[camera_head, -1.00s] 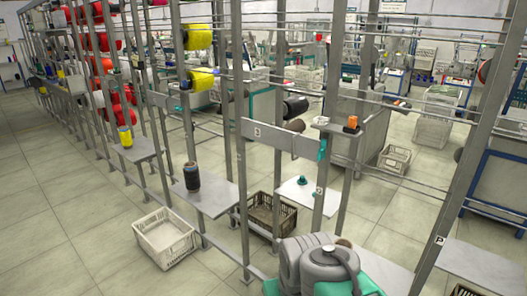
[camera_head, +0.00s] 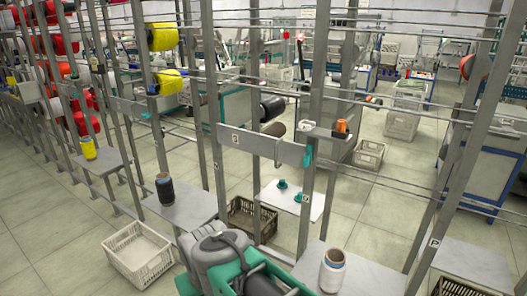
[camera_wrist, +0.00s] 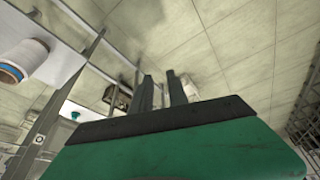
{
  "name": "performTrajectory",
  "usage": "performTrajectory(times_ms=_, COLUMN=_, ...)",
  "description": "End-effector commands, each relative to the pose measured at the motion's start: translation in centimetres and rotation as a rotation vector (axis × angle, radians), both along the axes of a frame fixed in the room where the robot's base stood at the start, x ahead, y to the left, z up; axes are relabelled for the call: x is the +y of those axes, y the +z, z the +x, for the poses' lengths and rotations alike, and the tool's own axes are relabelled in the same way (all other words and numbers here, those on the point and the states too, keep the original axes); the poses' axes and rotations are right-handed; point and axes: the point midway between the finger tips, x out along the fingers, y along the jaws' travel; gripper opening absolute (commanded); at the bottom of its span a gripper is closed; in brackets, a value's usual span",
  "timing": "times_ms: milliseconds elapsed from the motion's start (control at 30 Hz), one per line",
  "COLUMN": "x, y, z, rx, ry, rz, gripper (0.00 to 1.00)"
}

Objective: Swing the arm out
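My arm, grey and green, shows at the bottom middle of the head view; its outer end is cut off by the frame edge. In the wrist view my gripper (camera_wrist: 161,92) has its two dark fingers apart, with an empty gap between them. A white spool (camera_head: 332,272) stands upright on the near shelf (camera_head: 372,278), right of my arm. The same spool shows at the left edge of the wrist view (camera_wrist: 22,60), well clear of my fingers.
A metal post frame (camera_head: 310,150) with thin rails stands close ahead. A black spool (camera_head: 165,188) stands on a shelf to the left. A white crate (camera_head: 138,252) and a dark crate (camera_head: 252,218) sit on the floor. Teal cones (camera_head: 282,184) stand on another shelf. Open floor lies left.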

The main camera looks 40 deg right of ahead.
Motion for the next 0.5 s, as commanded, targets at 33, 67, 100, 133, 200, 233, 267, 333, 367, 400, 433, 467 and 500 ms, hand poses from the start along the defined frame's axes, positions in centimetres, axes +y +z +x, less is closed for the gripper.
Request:
performTrajectory(times_ms=33, x=-2.1, y=-0.7, z=2.8, rx=-0.065, ry=-0.081, rz=-0.019, gripper=0.2)
performTrajectory(times_ms=67, x=-3.8, y=-0.5, z=5.0, rx=-0.126, ry=-0.145, rz=-0.038, gripper=0.2)
performTrajectory(times_ms=100, x=-6.8, y=-0.1, z=8.3, rx=-0.219, ry=-0.241, rz=-0.072, gripper=0.2)
performTrajectory(times_ms=133, x=-9.4, y=0.4, z=10.7, rx=-0.297, ry=-0.319, rz=-0.106, gripper=0.2)
performTrajectory(times_ms=200, x=-16.3, y=2.2, z=15.5, rx=-0.496, ry=-0.495, rz=-0.207, gripper=0.2)
performTrajectory(times_ms=233, x=-19.3, y=3.2, z=17.1, rx=-0.582, ry=-0.564, rz=-0.259, gripper=0.2)
performTrajectory(times_ms=267, x=-22.3, y=4.2, z=18.3, rx=-0.668, ry=-0.626, rz=-0.316, gripper=0.2)
performTrajectory(times_ms=333, x=-27.8, y=6.9, z=19.7, rx=-0.843, ry=-0.732, rz=-0.445, gripper=0.2)
performTrajectory(times_ms=367, x=-29.5, y=8.0, z=19.9, rx=-0.904, ry=-0.763, rz=-0.494, gripper=0.2)
performTrajectory(times_ms=400, x=-31.3, y=9.3, z=20.0, rx=-0.971, ry=-0.791, rz=-0.551, gripper=0.2)
performTrajectory(times_ms=433, x=-32.2, y=10.1, z=19.9, rx=-1.009, ry=-0.805, rz=-0.585, gripper=0.2)
performTrajectory(times_ms=467, x=-32.9, y=10.8, z=19.9, rx=-1.038, ry=-0.815, rz=-0.611, gripper=0.2)
performTrajectory(times_ms=500, x=-33.5, y=11.6, z=19.9, rx=-1.065, ry=-0.823, rz=-0.635, gripper=0.2)
